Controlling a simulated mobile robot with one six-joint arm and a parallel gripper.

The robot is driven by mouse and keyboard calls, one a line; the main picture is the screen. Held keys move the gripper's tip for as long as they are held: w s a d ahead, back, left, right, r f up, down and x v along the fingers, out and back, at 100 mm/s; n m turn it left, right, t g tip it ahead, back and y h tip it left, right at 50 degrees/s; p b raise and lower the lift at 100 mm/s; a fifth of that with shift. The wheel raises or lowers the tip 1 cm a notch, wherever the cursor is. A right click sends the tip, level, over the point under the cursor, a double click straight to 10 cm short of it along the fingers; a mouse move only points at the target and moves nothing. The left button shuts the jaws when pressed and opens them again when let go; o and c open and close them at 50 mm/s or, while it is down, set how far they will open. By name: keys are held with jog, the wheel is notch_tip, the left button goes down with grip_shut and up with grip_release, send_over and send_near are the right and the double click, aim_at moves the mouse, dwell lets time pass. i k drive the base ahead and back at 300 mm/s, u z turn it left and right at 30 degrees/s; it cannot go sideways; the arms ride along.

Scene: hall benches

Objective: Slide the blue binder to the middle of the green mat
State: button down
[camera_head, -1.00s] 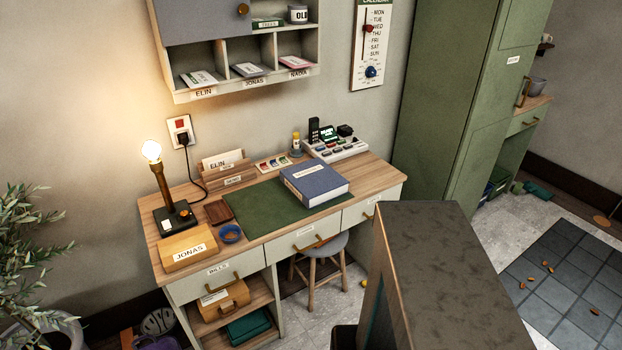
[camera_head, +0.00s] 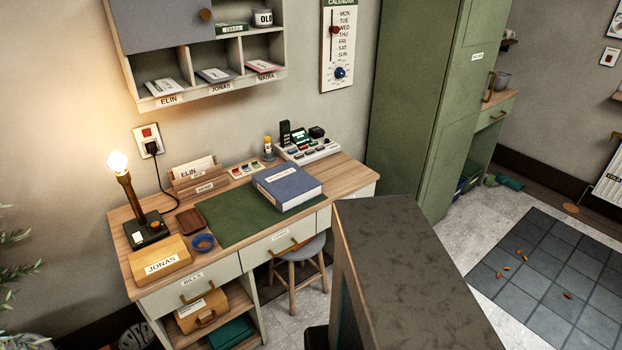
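The blue binder (camera_head: 290,188) lies flat on the desk, spine label facing left. It rests on the right end of the green mat (camera_head: 228,222), with its right part near or over the mat's edge. The mat lies flat on the wooden desk, and its left and middle parts are bare. My gripper is not in view.
A lamp (camera_head: 128,195), a JONAS box (camera_head: 160,260), a blue bowl (camera_head: 203,243) and a brown tray (camera_head: 189,221) stand left of the mat. A letter rack (camera_head: 198,183) and a button console (camera_head: 308,150) stand behind. A stool (camera_head: 300,252) is under the desk. A dark-topped block (camera_head: 400,265) fills the front.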

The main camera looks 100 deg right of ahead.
aim_at(286, 185)
jog(key=u, duration=0.15)
jog(key=k, duration=2.5)
jog(key=z, duration=1.3)
jog(key=i, duration=0.35)
jog(key=u, duration=0.4)
